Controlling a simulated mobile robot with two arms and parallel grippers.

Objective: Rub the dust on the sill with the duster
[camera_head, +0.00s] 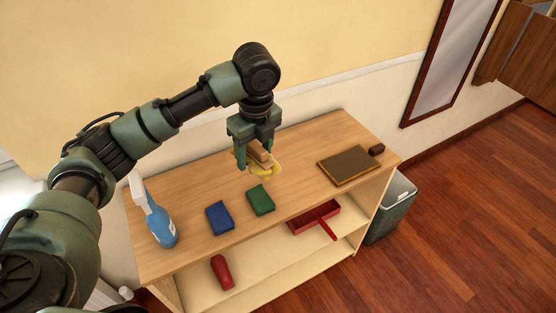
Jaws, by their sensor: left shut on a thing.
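My left gripper (256,157) comes down over the back middle of the wooden shelf unit. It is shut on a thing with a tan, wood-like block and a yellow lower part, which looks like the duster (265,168). The fingers hide part of it, and I cannot tell whether it touches the top. I cannot make out the sill or any dust. My right gripper is not in view.
On the wooden top (300,150) are a blue spray bottle (163,228), a blue block (220,218), a green block (261,200) and a brown framed board (348,166). A red dustpan (316,216) and red object (222,272) are below. A grey bin (390,210) stands right.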

